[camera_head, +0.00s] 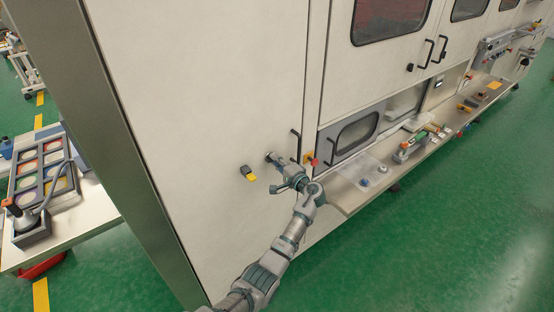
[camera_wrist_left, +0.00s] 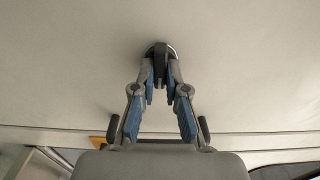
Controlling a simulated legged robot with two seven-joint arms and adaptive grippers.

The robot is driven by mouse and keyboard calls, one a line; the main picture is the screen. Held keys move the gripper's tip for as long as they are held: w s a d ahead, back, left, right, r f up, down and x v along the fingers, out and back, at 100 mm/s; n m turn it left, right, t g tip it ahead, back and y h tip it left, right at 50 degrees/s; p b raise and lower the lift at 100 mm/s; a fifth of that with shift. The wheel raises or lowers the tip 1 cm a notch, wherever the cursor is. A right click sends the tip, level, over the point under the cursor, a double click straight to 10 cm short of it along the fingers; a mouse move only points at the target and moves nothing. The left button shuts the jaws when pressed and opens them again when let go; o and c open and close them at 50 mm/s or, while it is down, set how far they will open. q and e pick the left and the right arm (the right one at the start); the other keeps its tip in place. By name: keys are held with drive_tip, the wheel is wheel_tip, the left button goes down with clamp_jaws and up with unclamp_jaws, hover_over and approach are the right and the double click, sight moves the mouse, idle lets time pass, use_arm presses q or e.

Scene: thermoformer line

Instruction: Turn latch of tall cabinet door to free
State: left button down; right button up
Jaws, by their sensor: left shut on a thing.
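The tall cabinet door (camera_head: 220,90) is a large cream panel and looks closed. The latch (camera_wrist_left: 160,50) is a small dark tab on a round metal base, set in the door face. My left gripper (camera_head: 275,163) reaches up to the door at this latch. In the left wrist view my left gripper (camera_wrist_left: 160,80) has its fingertips together on the dark tab. The fingers partly hide the tab, so its exact angle is hard to tell. My right gripper is in neither view.
A black door handle (camera_head: 296,147) stands right of my gripper, beside a red knob (camera_head: 312,160). A long shelf (camera_head: 352,198) with several small items runs right. Green floor is clear in front.

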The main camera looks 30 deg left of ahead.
use_arm(q)
drive_tip(key=shift+s+a+f, duration=0.1)
drive_tip(key=shift+a+f, duration=0.05)
drive_tip(key=shift+f, duration=0.05)
drive_tip(key=c, duration=1.2)
unclamp_jaws()
drive_tip(key=shift+c, duration=0.2)
drive_tip(key=shift+o, duration=0.2)
drive_tip(key=shift+a, duration=0.2)
drive_tip(key=v, duration=1.2)
drive_tip(key=shift+w, duration=0.25)
drive_tip(key=shift+a+f, duration=0.1)
drive_tip(key=shift+f, duration=0.1)
